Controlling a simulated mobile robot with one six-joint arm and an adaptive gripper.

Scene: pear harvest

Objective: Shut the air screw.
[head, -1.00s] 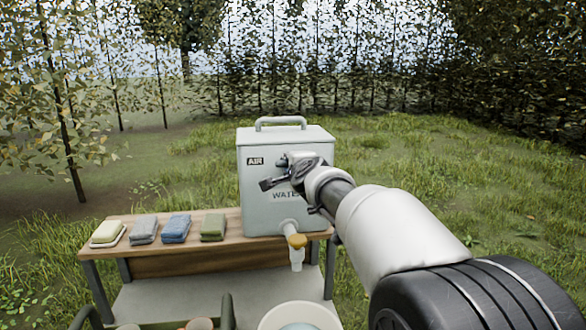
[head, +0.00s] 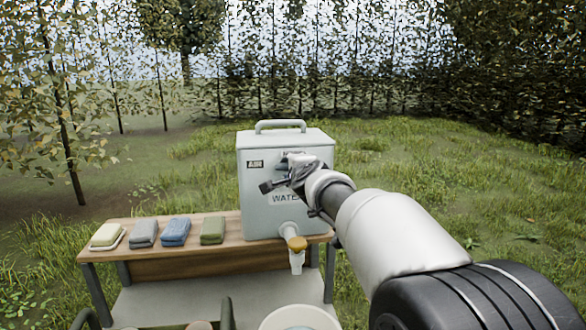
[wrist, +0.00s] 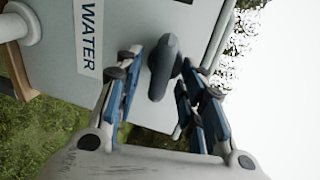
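The grey water tank (head: 262,215) stands on the right end of the wooden bench, with an AIR label (head: 255,164) near its top. The air screw (wrist: 163,68) is a dark, elongated knob on the tank's front, beside the WATER label (wrist: 90,35) in the wrist view. My gripper (wrist: 156,70) is open, with one finger on each side of the knob and visible gaps between. How deep the fingers reach around it cannot be told. In the head view my gripper (head: 283,182) hides most of the screw.
A tap with an orange-yellow top (head: 297,244) sticks out low on the tank, above a white basin (head: 299,312). Several folded cloths or sponges, including a blue one (head: 175,231), lie left of the tank on the bench (head: 200,262). Grass and trees lie behind.

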